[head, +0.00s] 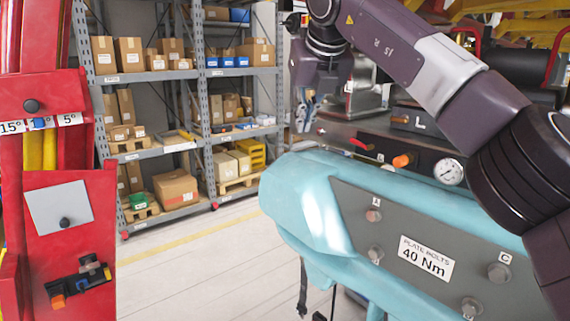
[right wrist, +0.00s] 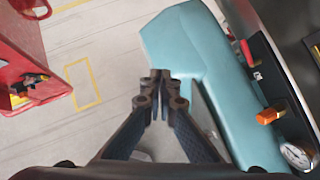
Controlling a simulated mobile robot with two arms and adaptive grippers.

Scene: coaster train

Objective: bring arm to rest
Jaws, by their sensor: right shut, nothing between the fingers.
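My right arm crosses the upper right of the head view. Its right gripper (head: 306,112) hangs beyond the teal cushioned panel, in front of the shelf unit. In the right wrist view the right gripper (right wrist: 160,76) is shut, with its fingertips together and nothing between them. Below its tips in that view lie the pale floor and the edge of the teal panel (right wrist: 188,60); the tips look apart from both. My left gripper is not in view.
The teal panel (head: 310,215) carries a grey bolt plate (head: 390,235) labelled 40 Nm. Behind it are an orange knob (head: 402,161) and a gauge (head: 449,172). A red frame (head: 95,210) stands at left. Shelves (head: 150,150) with boxes stand behind; floor between is clear.

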